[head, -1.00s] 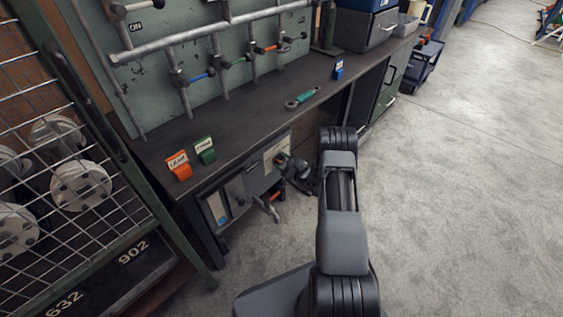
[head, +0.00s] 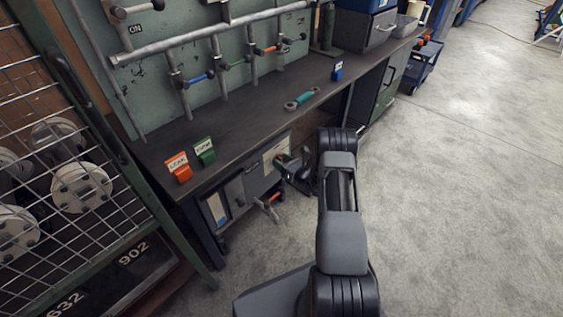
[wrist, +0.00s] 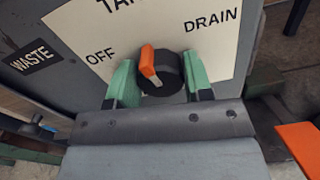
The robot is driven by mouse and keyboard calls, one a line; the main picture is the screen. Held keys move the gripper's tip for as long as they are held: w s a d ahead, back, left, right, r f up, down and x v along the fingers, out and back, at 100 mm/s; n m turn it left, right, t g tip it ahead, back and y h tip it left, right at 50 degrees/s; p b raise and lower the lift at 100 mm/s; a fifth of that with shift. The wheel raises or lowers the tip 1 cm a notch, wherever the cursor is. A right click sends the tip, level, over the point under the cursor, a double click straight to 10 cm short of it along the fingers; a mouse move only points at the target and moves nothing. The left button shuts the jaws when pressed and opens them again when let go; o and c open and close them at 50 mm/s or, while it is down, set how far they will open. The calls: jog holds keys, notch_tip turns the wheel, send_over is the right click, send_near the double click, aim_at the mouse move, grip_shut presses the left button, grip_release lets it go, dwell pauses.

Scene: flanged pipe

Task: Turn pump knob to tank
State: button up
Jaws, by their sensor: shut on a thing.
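The pump knob (wrist: 166,72) is round and black with an orange pointer, on a white label plate (wrist: 205,48) in the wrist view. The pointer aims up and slightly left, toward the partly cut-off word "TAN" at the top edge, between OFF on the left and DRAIN on the right. My gripper (wrist: 158,76) has one green finger on each side of the knob and is shut on it. In the head view my gripper (head: 286,163) is at the panel under the bench front, and the knob is hidden there.
The dark workbench (head: 240,125) bears an orange tag block (head: 179,168), a green tag block (head: 205,152) and a teal-handled tool (head: 302,99). A wire cage (head: 70,165) stands at the left. Orange-handled hardware (head: 272,198) is below my gripper.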

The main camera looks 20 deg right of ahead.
jog(key=shift+m, duration=1)
jog(key=o, duration=0.9)
jog(key=p+v, duration=0.3)
jog(key=v, duration=1)
jog(key=shift+s+d+p, duration=0.1)
jog(key=shift+s+p, duration=0.3)
